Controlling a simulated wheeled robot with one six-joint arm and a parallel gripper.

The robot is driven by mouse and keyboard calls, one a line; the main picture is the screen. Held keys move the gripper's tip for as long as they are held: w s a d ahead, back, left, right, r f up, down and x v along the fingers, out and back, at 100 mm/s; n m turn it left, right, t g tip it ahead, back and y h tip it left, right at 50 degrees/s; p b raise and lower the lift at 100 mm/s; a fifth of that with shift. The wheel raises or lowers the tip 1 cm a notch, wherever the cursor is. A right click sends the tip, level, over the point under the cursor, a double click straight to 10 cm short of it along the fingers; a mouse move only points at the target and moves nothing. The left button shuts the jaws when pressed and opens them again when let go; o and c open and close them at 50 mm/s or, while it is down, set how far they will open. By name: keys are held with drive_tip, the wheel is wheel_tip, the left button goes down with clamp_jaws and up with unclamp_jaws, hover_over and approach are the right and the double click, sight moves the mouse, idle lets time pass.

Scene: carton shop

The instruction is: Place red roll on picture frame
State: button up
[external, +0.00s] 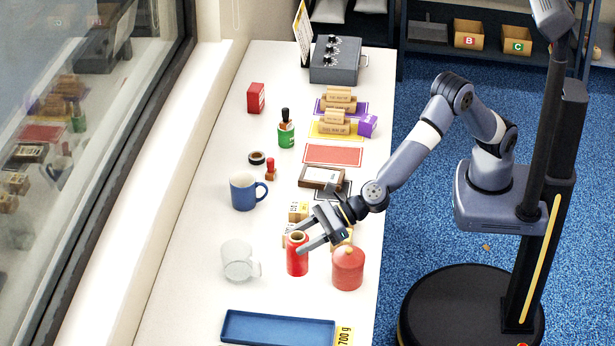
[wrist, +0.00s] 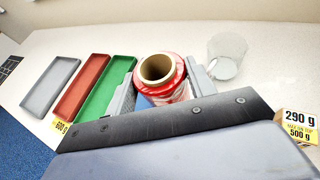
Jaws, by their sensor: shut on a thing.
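The red roll (external: 297,261) is a red cylinder with a brown cardboard core, upright at the front middle of the white table. My gripper (external: 303,236) is shut on its upper part, one finger on each side. In the wrist view the red roll (wrist: 180,92) stands between the two grey fingers (wrist: 160,92), its open core facing the camera. I cannot tell whether its base touches the table.
A red knobbed canister (external: 348,270) stands close right of the roll, a clear glass mug (external: 238,262) to its left. Small labelled boxes (external: 298,209) sit just behind the gripper. A blue mug (external: 243,193), red stamp (external: 270,172) and red mat (external: 333,155) lie farther back. A blue tray (external: 277,328) is in front.

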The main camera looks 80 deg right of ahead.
drive_tip(key=w+d+r+m+t+h+b, duration=0.1)
drive_tip(key=w+d+m+h, duration=0.15)
drive_tip(key=d, duration=0.65)
drive_tip(key=w+d+m+h+b, duration=0.1)
drive_tip(key=w+d+m+h, duration=0.15)
drive_tip(key=d, duration=0.65)
drive_tip(key=w+d+r+m+t+h+b, duration=0.1)
drive_tip(key=d+m+h, duration=0.25)
drive_tip(key=d, duration=0.55)
drive_tip(key=s+d+m+g+h+b, duration=0.1)
drive_tip(key=s+d+m+g+h, duration=0.15)
drive_tip(key=d, duration=0.85)
drive_tip(key=s+d+m+g+h+b, duration=0.1)
drive_tip(key=s+d+m+h, duration=0.25)
drive_tip(key=d, duration=0.65)
wheel_tip(320, 180, down, 10)
drive_tip(key=shift+d+r+n+h+p, duration=0.2)
drive_tip(key=shift+n+h+p, duration=0.15)
drive_tip(key=shift+h+p, duration=0.1)
drive_tip(key=shift+f+b, duration=0.2)
drive_tip(key=shift+b, duration=0.1)
drive_tip(key=o, duration=1.1)
drive_tip(key=shift+s, duration=0.1)
drive_tip(key=shift+r, duration=0.1)
